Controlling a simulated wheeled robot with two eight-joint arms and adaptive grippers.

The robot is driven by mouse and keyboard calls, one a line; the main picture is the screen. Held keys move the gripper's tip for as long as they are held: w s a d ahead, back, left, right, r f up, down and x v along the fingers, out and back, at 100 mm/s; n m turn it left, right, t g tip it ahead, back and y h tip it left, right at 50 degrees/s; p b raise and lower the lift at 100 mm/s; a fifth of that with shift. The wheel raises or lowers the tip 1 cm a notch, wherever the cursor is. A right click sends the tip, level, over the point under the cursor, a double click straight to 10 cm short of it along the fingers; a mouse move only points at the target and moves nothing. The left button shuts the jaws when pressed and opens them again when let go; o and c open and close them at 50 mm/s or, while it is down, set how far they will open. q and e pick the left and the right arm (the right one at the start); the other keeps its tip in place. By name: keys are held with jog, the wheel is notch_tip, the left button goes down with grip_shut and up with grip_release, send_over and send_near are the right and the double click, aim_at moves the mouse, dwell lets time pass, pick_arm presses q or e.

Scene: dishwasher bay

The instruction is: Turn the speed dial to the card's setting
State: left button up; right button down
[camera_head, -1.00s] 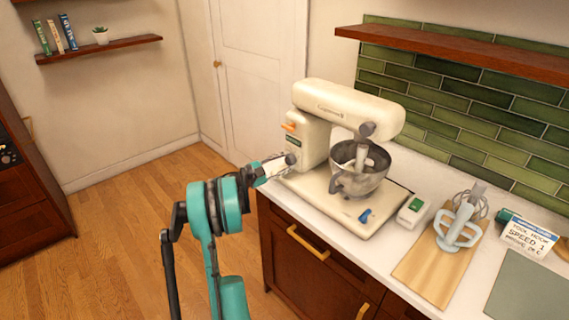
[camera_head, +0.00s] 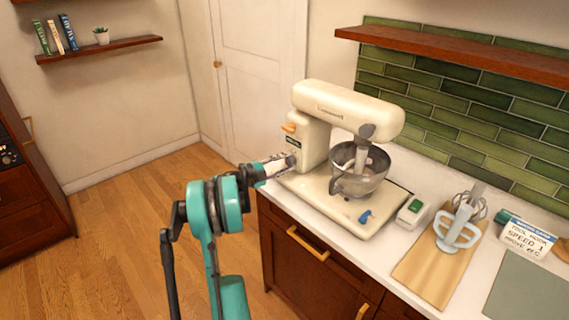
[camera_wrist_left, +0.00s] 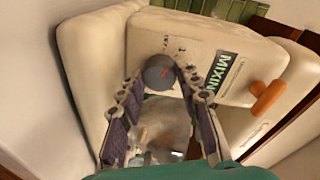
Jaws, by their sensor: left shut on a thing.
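The cream stand mixer (camera_head: 345,101) stands on the worktop. My left gripper (camera_head: 287,161) is at that side. In the left wrist view its two fingers (camera_wrist_left: 162,80) close around the dial from either side. The dial's scale is mostly hidden or too small to read. The card (camera_head: 527,238) stands at the right and reads "TOOL HOOK" and "SPEED 1". My right gripper is out of view.
A metal bowl (camera_head: 359,178) sits under the mixer head. An orange lever (camera_wrist_left: 269,98) juts out near the dial. A wooden board (camera_head: 434,275) with mixing tools lies to the right. Floor at the left is clear.

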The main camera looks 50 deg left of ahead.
pick_arm(q)
jog(key=shift+m, duration=1)
jog(key=o, duration=1.2)
jog(key=shift+c, duration=0.2)
jog(key=s, duration=1.2)
jog(key=shift+r, duration=0.45)
